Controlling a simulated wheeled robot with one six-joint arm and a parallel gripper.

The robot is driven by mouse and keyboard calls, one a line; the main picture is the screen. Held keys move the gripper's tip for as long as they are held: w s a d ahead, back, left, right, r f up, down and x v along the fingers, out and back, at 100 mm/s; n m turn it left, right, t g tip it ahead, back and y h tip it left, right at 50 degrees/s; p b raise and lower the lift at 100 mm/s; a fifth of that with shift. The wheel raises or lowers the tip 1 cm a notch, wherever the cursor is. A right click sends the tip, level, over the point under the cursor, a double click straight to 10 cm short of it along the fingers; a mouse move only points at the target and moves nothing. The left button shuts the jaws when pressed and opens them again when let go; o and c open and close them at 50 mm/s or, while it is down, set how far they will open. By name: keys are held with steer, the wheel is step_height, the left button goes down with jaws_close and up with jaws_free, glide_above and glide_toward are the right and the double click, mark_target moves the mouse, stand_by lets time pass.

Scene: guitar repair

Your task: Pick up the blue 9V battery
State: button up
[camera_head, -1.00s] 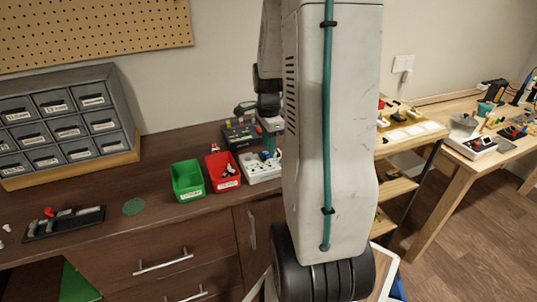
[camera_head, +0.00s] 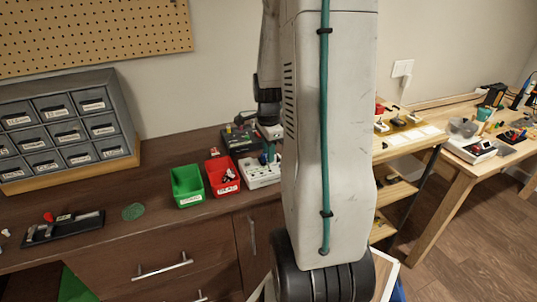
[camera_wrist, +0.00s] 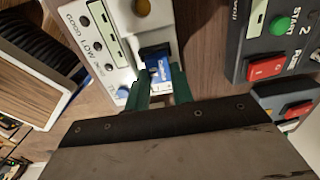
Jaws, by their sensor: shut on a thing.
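The blue 9V battery (camera_wrist: 161,68), with a white part on its label, is between my green fingers in the wrist view. My gripper (camera_wrist: 161,88) is shut on it. The battery's upper end in the picture meets a dark slot of a white tester (camera_wrist: 118,38) marked GOOD and LOW; I cannot tell how far it sits in. In the head view my gripper (camera_head: 269,152) is low over the white tester (camera_head: 262,174) on the brown bench, and the battery is too small or hidden to make out there.
A dark box with a green START button and red switch (camera_wrist: 268,67) stands close right of the tester in the wrist view. A red bin (camera_head: 222,176) and green bin (camera_head: 187,186) stand left of the tester. Wooden shelves (camera_head: 398,190) stand right of the bench.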

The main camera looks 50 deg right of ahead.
steer(key=r, duration=0.3)
steer(key=shift+s+a, duration=0.1)
steer(key=shift+s, duration=0.3)
steer(key=s+a+r, duration=0.1)
steer(key=s+r, duration=0.1)
steer(key=s, duration=0.5)
steer(key=s+a+r, duration=0.2)
steer(key=s+r, duration=0.1)
steer(key=s, duration=0.4)
steer(key=shift+s+a+r, duration=0.15)
steer(key=shift+s+a, duration=0.15)
steer(key=shift+s, duration=0.1)
